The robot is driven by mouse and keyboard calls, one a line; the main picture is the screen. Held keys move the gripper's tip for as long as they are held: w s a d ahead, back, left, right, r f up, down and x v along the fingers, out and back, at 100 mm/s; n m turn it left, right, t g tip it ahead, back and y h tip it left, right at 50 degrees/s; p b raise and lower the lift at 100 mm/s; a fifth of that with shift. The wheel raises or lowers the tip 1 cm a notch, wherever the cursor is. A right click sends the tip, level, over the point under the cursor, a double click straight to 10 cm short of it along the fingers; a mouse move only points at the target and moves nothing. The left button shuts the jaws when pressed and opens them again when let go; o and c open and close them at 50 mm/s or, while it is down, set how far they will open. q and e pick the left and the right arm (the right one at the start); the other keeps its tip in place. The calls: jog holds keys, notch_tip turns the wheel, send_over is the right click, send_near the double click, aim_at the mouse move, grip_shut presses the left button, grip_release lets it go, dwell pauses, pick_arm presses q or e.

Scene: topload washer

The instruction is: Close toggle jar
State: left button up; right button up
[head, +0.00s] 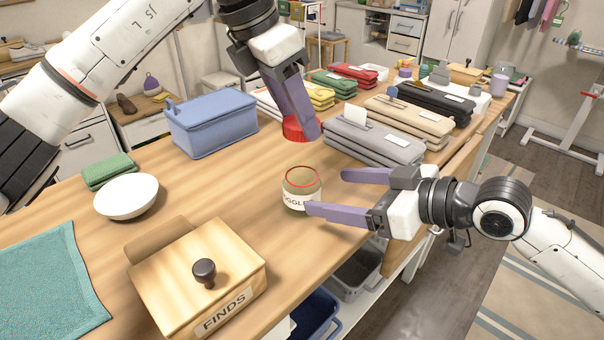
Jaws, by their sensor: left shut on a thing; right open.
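The toggle jar (301,187) stands upright on the wooden table, with a red ring at its open-looking rim and a partly hidden white label. A red lid (292,129) is held behind and above the jar's place in the picture, by my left gripper (306,128), which is shut on it; the fingers hide part of the lid. My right gripper (326,190) is open, its fingers pointing left towards the jar. The lower finger overlaps the label's right edge in the picture; I cannot tell whether it touches.
A wooden FINDS box (198,278), white bowl (126,196), green cloth (109,171), teal towel (50,282) and blue basket (212,124) lie left of the jar. Grey pouches (375,140) lie behind right. The table between the jar and the basket is clear.

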aim_at(297, 141)
pick_arm(q)
jog(key=shift+s+r, duration=0.15)
jog(key=shift+s, duration=0.25)
pick_arm(e)
jog(key=shift+s+r, duration=0.15)
jog(key=shift+s, duration=0.25)
pick_arm(q)
jog(key=shift+w, duration=0.1)
pick_arm(e)
jog(key=x, duration=1.2)
jog(key=c, duration=1.6)
pick_arm(q)
jog(key=shift+f, duration=2.55)
